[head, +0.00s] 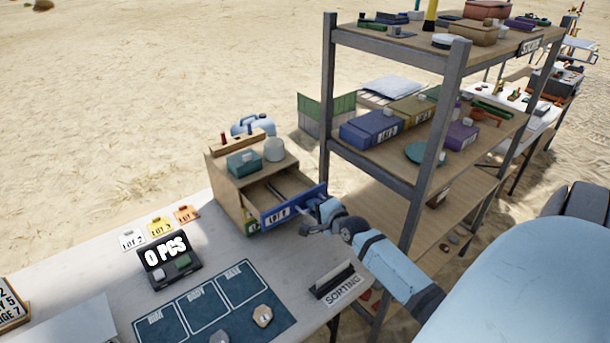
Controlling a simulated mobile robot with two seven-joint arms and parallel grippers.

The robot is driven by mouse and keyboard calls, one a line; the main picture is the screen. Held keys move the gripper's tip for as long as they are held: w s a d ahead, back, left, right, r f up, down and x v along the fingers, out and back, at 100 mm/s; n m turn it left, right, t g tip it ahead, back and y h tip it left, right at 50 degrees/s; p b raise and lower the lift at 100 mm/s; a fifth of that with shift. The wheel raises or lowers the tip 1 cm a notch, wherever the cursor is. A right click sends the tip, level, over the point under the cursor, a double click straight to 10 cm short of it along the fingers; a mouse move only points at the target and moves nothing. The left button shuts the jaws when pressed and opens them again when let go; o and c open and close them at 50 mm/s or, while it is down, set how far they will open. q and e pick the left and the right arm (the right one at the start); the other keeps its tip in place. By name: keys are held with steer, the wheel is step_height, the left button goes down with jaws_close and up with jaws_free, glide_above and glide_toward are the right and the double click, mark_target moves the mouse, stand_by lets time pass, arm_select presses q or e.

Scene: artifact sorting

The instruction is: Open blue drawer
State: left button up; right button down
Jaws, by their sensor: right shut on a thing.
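The blue drawer (290,207) is the upper drawer of a small wooden cabinet (228,187) on the sorting table. It is pulled out, and its bare inside shows. A label on its front is partly readable. My right gripper (312,211) is at the right part of the drawer front, shut on the drawer's handle. The handle itself is mostly hidden by the fingers. A lower drawer with a green and yellow front shows partly beneath. My left gripper is not in view.
A teal box (242,163) and a pale round jar (274,149) stand on the cabinet. A metal shelf (447,130) rises close behind my right arm. On the table are a dark display (170,262) reading "0 PCS", a blue mat (262,318) and a SORTING sign (343,289).

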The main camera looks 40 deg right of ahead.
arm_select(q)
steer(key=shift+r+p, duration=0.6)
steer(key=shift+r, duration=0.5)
arm_select(e)
steer(key=shift+f+v, duration=0.2)
steer(key=shift+v, duration=0.85)
steer(key=shift+f+v, duration=0.2)
steer(key=shift+v, duration=0.8)
steer(key=shift+s, duration=0.1)
steer(key=c, duration=1.2)
jaws_free()
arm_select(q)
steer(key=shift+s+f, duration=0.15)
